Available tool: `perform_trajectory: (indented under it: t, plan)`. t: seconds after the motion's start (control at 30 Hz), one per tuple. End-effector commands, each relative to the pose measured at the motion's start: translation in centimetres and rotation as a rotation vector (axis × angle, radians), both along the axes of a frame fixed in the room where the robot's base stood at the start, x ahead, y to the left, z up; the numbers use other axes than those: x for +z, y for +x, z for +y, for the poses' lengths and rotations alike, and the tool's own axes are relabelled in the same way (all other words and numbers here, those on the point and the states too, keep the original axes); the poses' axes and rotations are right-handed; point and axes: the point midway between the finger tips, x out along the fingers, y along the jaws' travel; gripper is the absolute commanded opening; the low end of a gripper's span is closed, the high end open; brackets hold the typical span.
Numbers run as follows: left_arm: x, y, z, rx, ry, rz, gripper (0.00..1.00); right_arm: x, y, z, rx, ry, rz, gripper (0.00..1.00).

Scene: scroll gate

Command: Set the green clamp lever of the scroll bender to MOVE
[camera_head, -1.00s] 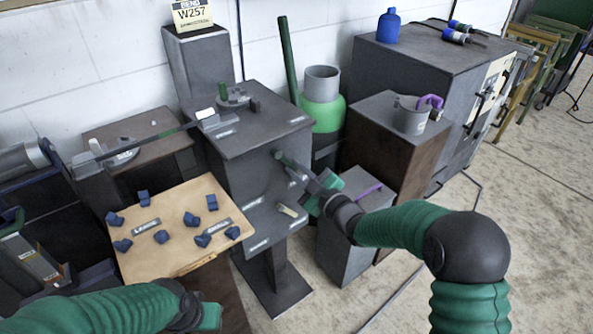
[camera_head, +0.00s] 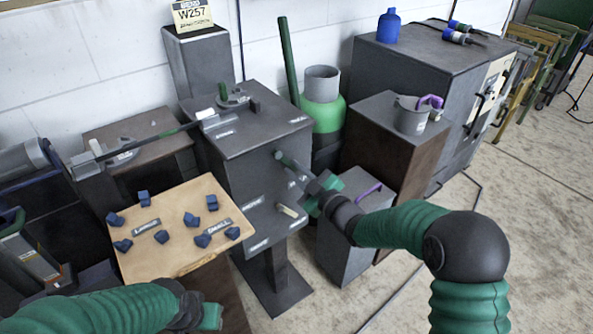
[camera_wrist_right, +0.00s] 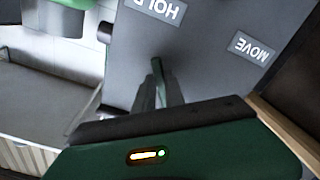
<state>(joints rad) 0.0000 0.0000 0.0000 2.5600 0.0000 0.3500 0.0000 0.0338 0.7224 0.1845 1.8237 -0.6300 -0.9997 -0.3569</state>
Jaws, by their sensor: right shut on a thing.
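The scroll bender (camera_head: 262,123) is a grey cabinet in the middle of the head view. Its green clamp lever (camera_head: 287,160) sticks out from the right-hand face. My right gripper (camera_head: 312,187) is at the lever's outer end and is shut on it. In the right wrist view the thin dark green lever (camera_wrist_right: 158,75) stands in front of the grey panel, between the HOLD label (camera_wrist_right: 153,10) and the MOVE label (camera_wrist_right: 253,48). Its pivot end is hard to make out. My left gripper (camera_head: 208,316) is low in the head view, away from the bender; its fingers are unclear.
A beige lever (camera_head: 288,210) sits lower on the same face. A wooden board (camera_head: 180,255) with several blue pieces stands at left. A grey box (camera_head: 345,250) stands close below my right arm. A green and grey cylinder (camera_head: 322,112) is behind.

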Motion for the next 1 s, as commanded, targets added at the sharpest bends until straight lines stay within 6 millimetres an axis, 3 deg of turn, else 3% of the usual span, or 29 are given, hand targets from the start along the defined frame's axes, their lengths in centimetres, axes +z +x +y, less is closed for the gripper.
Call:
perform_trajectory:
  t: [0.37,1.0]
  plan:
    - [1.7,0.0,0.0,0.0,0.0,0.0,0.36,-0.7,-1.0,1.2,0.003,0.164,0.129,0.0]
    - [5.9,0.0,0.0,0.0,0.0,0.0,0.36,-1.0,-3.5,4.7,0.0,0.651,0.482,0.0]
